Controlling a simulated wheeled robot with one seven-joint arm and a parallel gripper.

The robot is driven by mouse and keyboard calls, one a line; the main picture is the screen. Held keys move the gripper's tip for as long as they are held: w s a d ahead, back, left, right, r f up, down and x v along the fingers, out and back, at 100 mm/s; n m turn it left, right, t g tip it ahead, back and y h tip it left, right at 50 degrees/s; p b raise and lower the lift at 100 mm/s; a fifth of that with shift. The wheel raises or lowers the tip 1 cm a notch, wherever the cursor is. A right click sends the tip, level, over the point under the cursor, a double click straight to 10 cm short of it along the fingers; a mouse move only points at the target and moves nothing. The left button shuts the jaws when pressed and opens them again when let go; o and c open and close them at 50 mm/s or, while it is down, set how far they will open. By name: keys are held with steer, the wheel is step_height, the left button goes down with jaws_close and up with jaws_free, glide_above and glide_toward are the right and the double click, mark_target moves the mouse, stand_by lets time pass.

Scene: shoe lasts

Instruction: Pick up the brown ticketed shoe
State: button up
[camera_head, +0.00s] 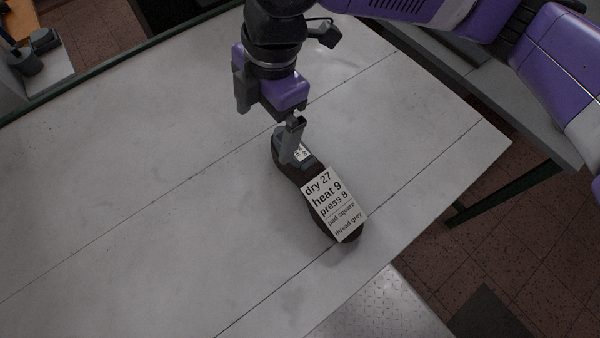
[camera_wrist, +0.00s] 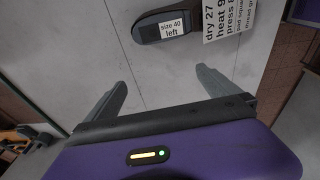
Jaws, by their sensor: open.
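The brown shoe (camera_head: 308,173) lies on the grey table, its long side running from upper left to lower right in the head view. A large white ticket (camera_head: 334,204) on it reads dry 27, heat 9, press 8, pad square, thread grey. In the wrist view, the shoe (camera_wrist: 147,33) is at the top, with a small label (camera_wrist: 172,28) reading size 40 left. My gripper (camera_head: 292,138) is at the shoe's upper-left end in the head view and partly hides it. In the wrist view, my gripper (camera_wrist: 163,80) has its fingers wide apart with nothing between them.
The table (camera_head: 150,190) is bare to the left of the shoe. Its right edge and a metal treadplate surface (camera_head: 385,308) are near the shoe's lower end. Dark items stand on a separate surface (camera_head: 50,75) at the far upper left.

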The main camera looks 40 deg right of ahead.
steer(key=shift+g+h, duration=0.4)
steer(key=shift+h, duration=0.4)
steer(key=d, duration=0.2)
steer(key=s+d, duration=0.1)
steer(key=d, duration=0.1)
steer(key=shift+d, duration=0.25)
steer(key=shift+d+f, duration=0.25)
steer(key=shift+d, duration=0.1)
steer(key=shift+w+a+f+p, duration=0.1)
steer(key=shift+f+p, duration=0.3)
steer(key=shift+f, duration=1.45)
steer(key=shift+a+f+p, duration=0.1)
steer(key=shift+f+p, duration=0.25)
steer(key=shift+f, duration=1.5)
steer(key=c, duration=1.7)
steer(key=shift+r, duration=0.1)
steer(key=shift+c, duration=0.3)
